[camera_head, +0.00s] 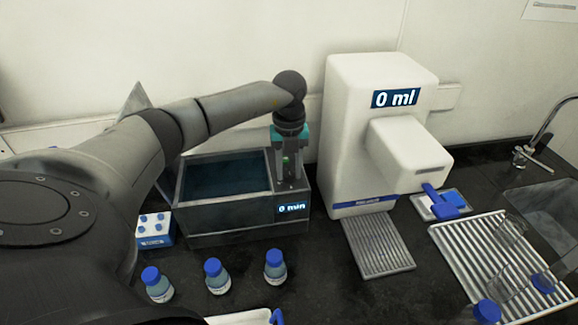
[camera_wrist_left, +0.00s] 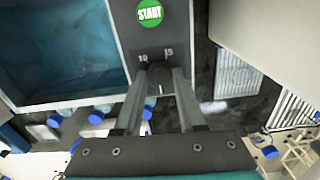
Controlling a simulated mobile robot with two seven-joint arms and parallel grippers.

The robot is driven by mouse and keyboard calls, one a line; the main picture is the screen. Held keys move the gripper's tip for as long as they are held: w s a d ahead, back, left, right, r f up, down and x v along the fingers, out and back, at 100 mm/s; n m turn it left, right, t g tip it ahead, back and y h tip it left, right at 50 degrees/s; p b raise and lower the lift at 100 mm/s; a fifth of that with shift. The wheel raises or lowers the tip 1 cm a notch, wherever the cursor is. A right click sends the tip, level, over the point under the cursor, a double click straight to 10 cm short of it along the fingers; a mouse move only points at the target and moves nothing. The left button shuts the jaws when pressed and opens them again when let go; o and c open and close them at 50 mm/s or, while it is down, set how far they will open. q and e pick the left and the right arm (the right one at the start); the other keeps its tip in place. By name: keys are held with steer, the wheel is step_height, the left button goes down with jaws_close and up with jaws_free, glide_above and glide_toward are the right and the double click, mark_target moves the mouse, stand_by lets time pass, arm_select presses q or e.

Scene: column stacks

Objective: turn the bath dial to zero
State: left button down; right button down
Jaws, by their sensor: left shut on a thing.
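The water bath (camera_head: 225,215) is a dark metal box with blue water, and its front display (camera_head: 291,207) reads "0 min". In the left wrist view, the black bath dial (camera_wrist_left: 160,72) sits on the control panel below a green START button (camera_wrist_left: 149,12), with the marks 10 and 15 beside it. My left gripper (camera_head: 289,178) reaches down onto the panel from above. In the left wrist view its two fingers (camera_wrist_left: 161,84) are shut on the dial, one on each side. The fingers partly hide the dial. My right gripper is not in view.
A white dispenser (camera_head: 345,130) showing "0 ml" stands close on the right of the bath. Several blue-capped bottles (camera_head: 217,277) stand in front, and a small white-and-blue rack (camera_head: 154,231) is at the left. A ribbed drain tray (camera_head: 376,245) lies below the dispenser.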

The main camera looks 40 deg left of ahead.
mark_target(289, 171)
arm_select(q)
steer(key=shift+n, duration=0.4)
steer(key=c, duration=0.5)
jaws_free()
steer(key=shift+r, duration=0.1)
step_height(289, 171, up, 15)
steer(key=b, duration=0.1)
stand_by(0.7)
